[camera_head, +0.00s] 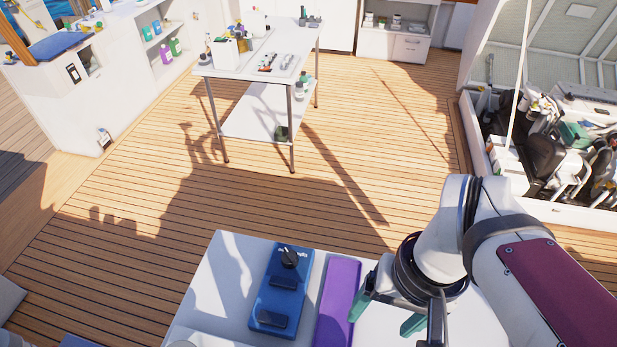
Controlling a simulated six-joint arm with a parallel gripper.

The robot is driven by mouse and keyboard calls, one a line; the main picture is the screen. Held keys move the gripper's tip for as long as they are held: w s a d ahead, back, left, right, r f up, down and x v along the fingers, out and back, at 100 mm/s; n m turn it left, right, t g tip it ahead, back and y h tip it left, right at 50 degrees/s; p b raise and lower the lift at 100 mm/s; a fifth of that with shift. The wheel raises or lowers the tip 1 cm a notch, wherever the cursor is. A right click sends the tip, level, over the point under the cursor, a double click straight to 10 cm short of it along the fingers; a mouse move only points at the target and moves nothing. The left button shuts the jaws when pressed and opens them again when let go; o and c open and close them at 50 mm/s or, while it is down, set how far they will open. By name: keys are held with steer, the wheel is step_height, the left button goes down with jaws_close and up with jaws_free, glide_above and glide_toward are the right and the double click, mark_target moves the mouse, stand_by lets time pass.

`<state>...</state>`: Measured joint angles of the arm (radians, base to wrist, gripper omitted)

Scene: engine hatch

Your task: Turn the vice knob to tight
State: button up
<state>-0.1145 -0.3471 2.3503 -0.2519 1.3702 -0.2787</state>
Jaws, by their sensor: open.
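The vice knob (290,256) is a small black knob with a pointer-like handle at the far end of a blue base (263,305). The base has dark blocks along it and lies on a white worktop (213,300) at the bottom of the head view. Pale lettering beside the knob is too small to read. My gripper (385,316) has green-tipped fingers, spread apart and empty. It is to the right of the blue base, beyond a purple block, and apart from the knob. The knob's exact setting cannot be told.
A purple block (338,300) lies between the blue base and my gripper. A white table (262,65) with small items stands further back. An open engine hatch (560,130) is at the right. The wooden deck (130,235) between is mostly clear.

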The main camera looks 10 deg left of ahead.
steer(key=w+a+n, duration=0.4)
steer(key=w+n, duration=0.2)
steer(key=w, duration=0.1)
steer(key=n+h, duration=0.1)
steer(key=n, duration=1.1)
glide_above(289, 254)
step_height(289, 254, down, 4)
steer(key=shift+n, duration=0.3)
step_height(289, 254, down, 16)
steer(key=shift+r, duration=0.15)
jaws_close()
